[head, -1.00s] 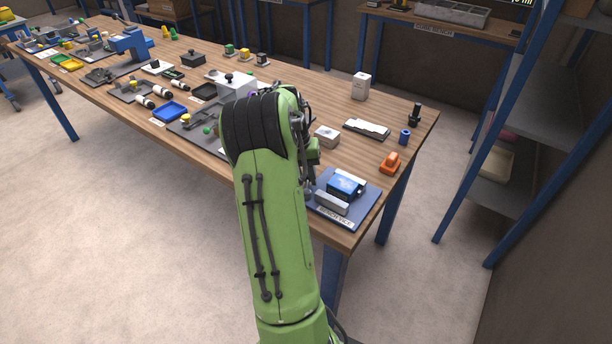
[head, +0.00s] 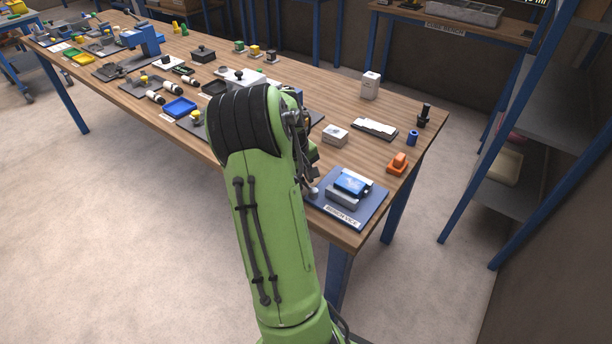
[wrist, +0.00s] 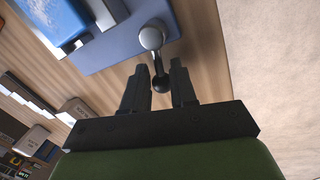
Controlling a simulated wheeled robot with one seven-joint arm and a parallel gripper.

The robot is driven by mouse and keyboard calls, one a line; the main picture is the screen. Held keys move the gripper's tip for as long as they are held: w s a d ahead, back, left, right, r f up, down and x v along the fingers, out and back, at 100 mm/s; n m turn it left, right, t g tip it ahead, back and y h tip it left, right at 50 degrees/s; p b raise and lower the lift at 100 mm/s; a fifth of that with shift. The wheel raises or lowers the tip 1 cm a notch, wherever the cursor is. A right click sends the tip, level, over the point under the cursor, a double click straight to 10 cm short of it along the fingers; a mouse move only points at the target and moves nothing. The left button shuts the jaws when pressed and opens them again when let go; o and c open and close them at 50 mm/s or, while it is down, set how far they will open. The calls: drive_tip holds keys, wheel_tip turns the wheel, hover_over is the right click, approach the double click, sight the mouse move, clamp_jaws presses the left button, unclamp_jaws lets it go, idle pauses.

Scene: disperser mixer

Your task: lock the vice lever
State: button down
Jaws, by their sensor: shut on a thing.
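The bench vice (head: 350,186) is blue and grey and sits on a blue base plate (head: 373,204) at the bench's near right corner. In the wrist view its blue body (wrist: 58,22) is at the upper left, beside the plate (wrist: 122,46). The vice lever (wrist: 158,66) has a bright round end near the plate's edge and a smaller dark end between my fingers. My gripper (wrist: 159,84) is shut on the lever's dark end. In the head view my arm hides the gripper; a small round silver end (head: 313,191) of the lever shows left of the vice.
An orange item (head: 398,163), a blue cylinder (head: 412,138) and a small pale box (head: 335,135) stand behind the vice. Metal shelving (head: 510,130) rises to the right. Bare bench top lies between the vice and the pale box.

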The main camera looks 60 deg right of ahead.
drive_tip(key=shift+w+a+n+t, duration=0.15)
drive_tip(key=shift+a+n, duration=0.1)
drive_tip(key=shift+n, duration=0.5)
drive_tip(key=shift+a+n+t, duration=0.15)
drive_tip(key=shift+a+n, duration=0.1)
drive_tip(key=shift+n, duration=0.5)
drive_tip(key=c, duration=0.9)
unclamp_jaws()
drive_tip(key=shift+a, duration=0.1)
drive_tip(key=shift+r, duration=0.1)
drive_tip(key=a+r+p, duration=0.1)
drive_tip(key=r, duration=0.4)
drive_tip(key=a+r+p, duration=0.1)
drive_tip(key=r+p, duration=0.1)
drive_tip(key=r, duration=0.3)
drive_tip(key=a+r+p, duration=0.1)
drive_tip(key=r, duration=0.4)
drive_tip(key=shift+w+r, duration=0.15)
drive_tip(key=shift+w, duration=0.05)
